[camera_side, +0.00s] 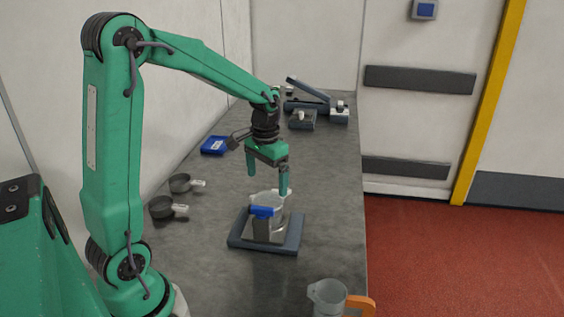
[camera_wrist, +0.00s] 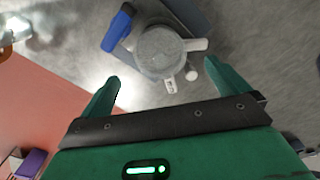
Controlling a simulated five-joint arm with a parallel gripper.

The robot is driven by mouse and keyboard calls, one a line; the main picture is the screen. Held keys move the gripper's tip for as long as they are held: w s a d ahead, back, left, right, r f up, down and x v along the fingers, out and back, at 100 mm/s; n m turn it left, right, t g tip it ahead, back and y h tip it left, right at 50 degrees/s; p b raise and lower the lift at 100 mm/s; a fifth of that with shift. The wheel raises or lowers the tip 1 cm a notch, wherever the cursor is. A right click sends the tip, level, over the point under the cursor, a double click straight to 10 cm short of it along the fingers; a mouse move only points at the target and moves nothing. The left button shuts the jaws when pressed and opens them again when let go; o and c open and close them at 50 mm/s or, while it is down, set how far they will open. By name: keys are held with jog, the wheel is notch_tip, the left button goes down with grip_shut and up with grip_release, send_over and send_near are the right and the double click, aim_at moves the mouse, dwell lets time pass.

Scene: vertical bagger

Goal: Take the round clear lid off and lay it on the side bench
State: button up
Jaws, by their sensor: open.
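The round clear lid (camera_wrist: 160,50) shows in the wrist view as a translucent disc with pale tabs at its edge. In the side view it appears to sit on top of a clear vessel (camera_side: 276,215), partly hidden by my gripper and a blue-topped clamp (camera_side: 262,211). The vessel stands on a dark blue-grey base (camera_side: 240,243). My gripper (camera_side: 268,184) is open and empty, pointing down just above the lid. In the wrist view the fingers (camera_wrist: 162,72) are spread, with the lid beyond them; contact cannot be told. The grey bench (camera_side: 325,215) lies beneath.
A clear jug (camera_side: 327,296) with an orange handle is at the front. Grey devices (camera_side: 302,119) stand at the back. The bench behind and right of the base is clear.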

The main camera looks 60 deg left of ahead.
aim_at(267, 195)
jog(key=shift+f, duration=2.85)
jog(key=shift+c, duration=0.4)
jog(key=c, duration=0.9)
